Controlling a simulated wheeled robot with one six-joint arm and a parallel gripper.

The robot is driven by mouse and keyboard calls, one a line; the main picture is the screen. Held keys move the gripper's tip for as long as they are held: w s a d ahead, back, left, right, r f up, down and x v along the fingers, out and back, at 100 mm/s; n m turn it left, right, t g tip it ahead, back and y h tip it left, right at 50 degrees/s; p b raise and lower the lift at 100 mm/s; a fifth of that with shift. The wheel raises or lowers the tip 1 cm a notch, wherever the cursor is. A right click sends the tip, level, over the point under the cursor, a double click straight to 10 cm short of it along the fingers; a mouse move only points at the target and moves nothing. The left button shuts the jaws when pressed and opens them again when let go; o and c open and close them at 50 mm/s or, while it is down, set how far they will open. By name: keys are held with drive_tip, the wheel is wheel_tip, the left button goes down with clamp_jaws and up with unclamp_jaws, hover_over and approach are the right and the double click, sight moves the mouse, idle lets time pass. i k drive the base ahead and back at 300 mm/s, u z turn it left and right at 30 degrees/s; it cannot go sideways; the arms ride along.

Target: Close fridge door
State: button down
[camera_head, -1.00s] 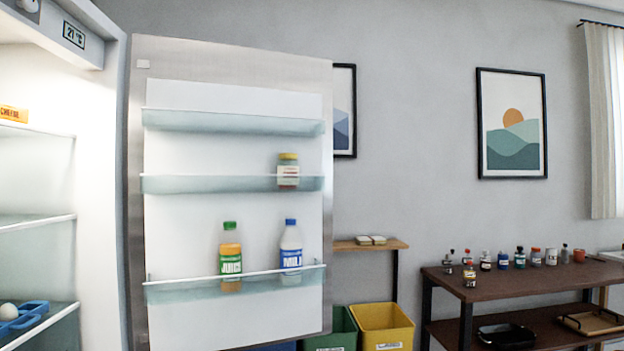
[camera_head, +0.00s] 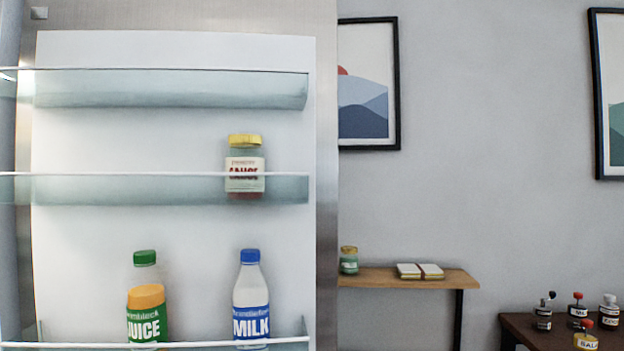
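The fridge door (camera_head: 326,200) stands open and fills the left half of the head view, its inner side facing me. Its white lining carries three clear shelves. A sauce jar (camera_head: 245,168) with a yellow lid stands on the middle shelf. A juice bottle (camera_head: 147,305) with a green cap and a milk bottle (camera_head: 251,302) with a blue cap stand on the lowest shelf. The fridge body is almost wholly out of the picture at the left. My gripper is not in view.
A dark table (camera_head: 525,328) with several small bottles is at the lower right. Framed pictures hang on the grey wall (camera_head: 490,130).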

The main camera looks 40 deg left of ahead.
sight(127, 111)
drive_tip(key=u, duration=0.05)
drive_tip(key=i, duration=1.2)
drive_tip(key=u, duration=3.15)
